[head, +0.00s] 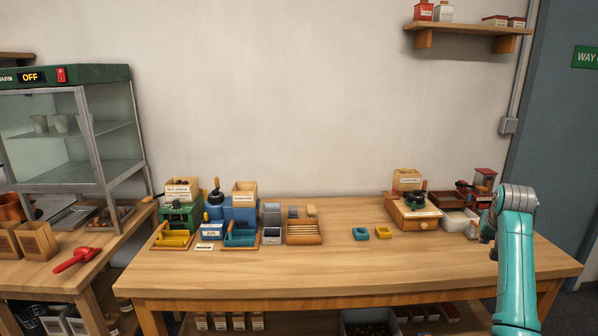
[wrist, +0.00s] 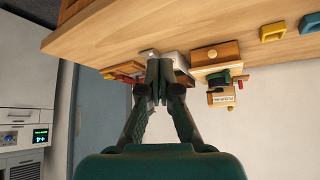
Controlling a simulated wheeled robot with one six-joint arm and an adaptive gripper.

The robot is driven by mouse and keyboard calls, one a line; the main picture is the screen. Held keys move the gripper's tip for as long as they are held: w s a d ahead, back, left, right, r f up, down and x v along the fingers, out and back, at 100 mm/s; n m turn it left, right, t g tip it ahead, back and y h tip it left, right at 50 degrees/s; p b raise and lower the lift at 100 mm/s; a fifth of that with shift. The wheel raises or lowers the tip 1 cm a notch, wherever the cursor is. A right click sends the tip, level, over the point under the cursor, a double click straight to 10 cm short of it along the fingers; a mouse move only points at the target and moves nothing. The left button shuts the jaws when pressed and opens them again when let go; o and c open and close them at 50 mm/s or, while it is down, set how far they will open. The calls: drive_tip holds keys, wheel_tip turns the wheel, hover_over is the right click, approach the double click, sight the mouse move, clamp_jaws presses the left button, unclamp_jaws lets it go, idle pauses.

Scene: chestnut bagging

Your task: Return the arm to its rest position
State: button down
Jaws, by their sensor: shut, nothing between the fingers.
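My arm (head: 516,255) stands at the right end of the wooden table in the head view, its teal links folded upright in front of the right edge. My gripper (wrist: 159,65) shows in the wrist view with its dark fingers together and nothing between them. The wrist view appears upside down, with the table (wrist: 110,28) across its top. The fingers overlap a white tray and small items at the table's right end in that picture. In the head view the fingers are hidden or too small to make out.
A wooden mill (head: 412,210) and a white tray (head: 459,221) sit near the arm on the table (head: 330,265). Blue and yellow small holders (head: 361,234) lie mid-table. Green and blue machines (head: 181,214) stand left. A glass warmer (head: 60,130) is at far left. The table's front is clear.

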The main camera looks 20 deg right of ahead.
drive_tip(key=s+a+f+n+t, duration=0.1)
drive_tip(key=a+f, duration=0.7)
drive_tip(key=f, duration=0.4)
drive_tip(key=s+a+f+n+t, duration=0.1)
drive_tip(key=a+f, duration=0.8)
drive_tip(key=f, duration=0.2)
drive_tip(key=s+a+f+n+t+y, duration=0.1)
drive_tip(key=s+a+f, duration=0.5)
drive_tip(key=a, duration=0.3)
drive_tip(key=s+a+f+n+t, duration=0.1)
drive_tip(key=s+a+f, duration=0.5)
drive_tip(key=s+a, duration=0.15)
drive_tip(key=s+a+r+n+t+y, duration=0.1)
drive_tip(key=s+a+t, duration=0.1)
drive_tip(key=s+a, duration=0.65)
drive_tip(key=s+a+r+n+t, duration=0.1)
drive_tip(key=s+a, duration=0.5)
drive_tip(key=s, duration=0.5)
drive_tip(key=s+a+r+n+t+y, duration=0.1)
drive_tip(key=s+a+r, duration=0.1)
drive_tip(key=s+r, duration=0.6)
drive_tip(key=s+a+r+n+t+y, duration=0.1)
drive_tip(key=s+a+r, duration=0.2)
drive_tip(key=s+r, duration=0.5)
drive_tip(key=shift+s+a+y, duration=0.2)
drive_tip(key=shift+s+y, duration=0.2)
drive_tip(key=shift+s, duration=0.15)
